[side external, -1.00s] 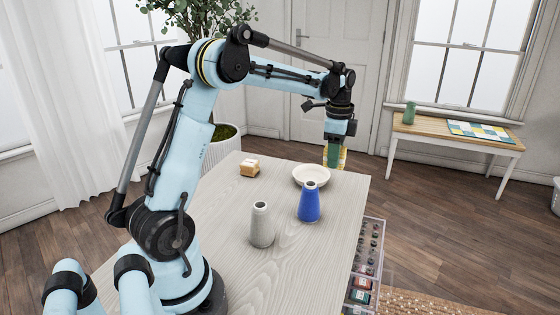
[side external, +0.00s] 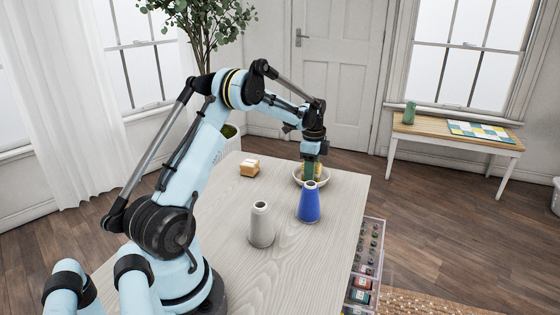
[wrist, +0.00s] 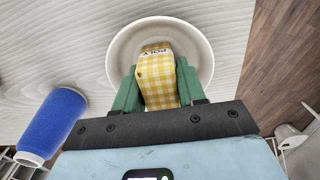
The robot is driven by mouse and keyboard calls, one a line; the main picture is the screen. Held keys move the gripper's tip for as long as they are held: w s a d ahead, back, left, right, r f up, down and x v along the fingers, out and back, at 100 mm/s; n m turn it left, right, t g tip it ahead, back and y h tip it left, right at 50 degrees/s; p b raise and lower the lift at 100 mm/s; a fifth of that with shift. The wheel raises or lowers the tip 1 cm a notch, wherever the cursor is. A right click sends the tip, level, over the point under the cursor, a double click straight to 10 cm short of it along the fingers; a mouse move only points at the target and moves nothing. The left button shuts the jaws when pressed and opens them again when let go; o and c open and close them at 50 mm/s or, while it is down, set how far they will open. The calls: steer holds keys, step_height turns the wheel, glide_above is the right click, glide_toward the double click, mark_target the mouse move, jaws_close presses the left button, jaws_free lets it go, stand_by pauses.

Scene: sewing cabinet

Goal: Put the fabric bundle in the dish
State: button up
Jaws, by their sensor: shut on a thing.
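A yellow-and-white checked fabric bundle (wrist: 157,76) with a paper band marked "POLY" is between the green fingers of my gripper (wrist: 156,84). My gripper (side external: 311,171) is shut on it. The cream dish (wrist: 120,52) lies behind the bundle in the wrist view, and the bundle overlaps the dish's inside there. In the side view the dish (side external: 298,178) is directly around the fingertips, and the bundle is mostly hidden by my gripper. I cannot tell whether the bundle touches the dish's bottom.
A blue thread cone (side external: 309,203) stands just in front of the dish. A grey-white cone (side external: 261,225) stands to its left. A small tan block (side external: 250,168) lies left of the dish. The front of the wooden table (side external: 310,264) is clear.

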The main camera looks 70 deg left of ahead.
steer(key=shift+f, duration=0.15)
steer(key=o, duration=1)
